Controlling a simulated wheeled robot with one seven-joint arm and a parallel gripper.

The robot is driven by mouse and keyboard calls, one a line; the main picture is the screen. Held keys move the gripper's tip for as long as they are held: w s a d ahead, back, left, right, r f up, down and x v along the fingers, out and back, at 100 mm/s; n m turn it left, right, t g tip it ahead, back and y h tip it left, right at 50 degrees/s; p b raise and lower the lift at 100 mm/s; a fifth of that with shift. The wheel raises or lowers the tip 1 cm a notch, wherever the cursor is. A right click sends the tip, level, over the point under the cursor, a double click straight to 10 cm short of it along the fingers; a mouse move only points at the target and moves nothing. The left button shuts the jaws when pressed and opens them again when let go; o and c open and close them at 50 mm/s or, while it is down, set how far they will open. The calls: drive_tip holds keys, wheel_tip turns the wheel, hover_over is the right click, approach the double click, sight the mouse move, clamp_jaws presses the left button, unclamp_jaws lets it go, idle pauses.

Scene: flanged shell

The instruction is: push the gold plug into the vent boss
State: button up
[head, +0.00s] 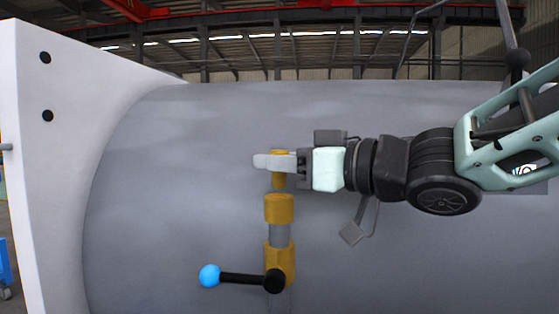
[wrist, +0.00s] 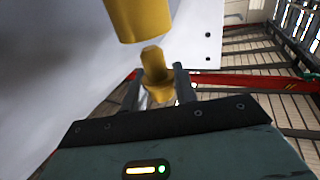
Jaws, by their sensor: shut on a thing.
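The gold plug (head: 279,181) is upright between the fingers of my gripper (head: 272,162), with its lower part sticking out below them. In the wrist view the plug (wrist: 154,66) shows its narrower end toward the boss, and my gripper (wrist: 160,82) has a finger on each side of it. The vent boss (head: 279,208) is a wider gold cylinder directly below the plug in the head view. A small gap shows between them there. In the wrist view the boss (wrist: 138,18) is cut off by the top edge, and its opening is not visible.
Below the boss are a grey pipe section (head: 279,236) and a gold valve body (head: 280,256). A black lever with a blue ball (head: 209,276) points left from it. The large grey shell (head: 180,190) lies behind, with a pale flange (head: 50,180) at left.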

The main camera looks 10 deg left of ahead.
sight(280, 188)
drive_tip(key=shift+f+b, duration=1.6)
drive_tip(key=shift+f, duration=0.5)
drive_tip(key=o, duration=1)
drive_tip(key=b+v, duration=0.3)
drive_tip(key=v, duration=1.4)
drive_tip(key=shift+d+b, duration=0.2)
drive_tip(key=shift+b, duration=0.15)
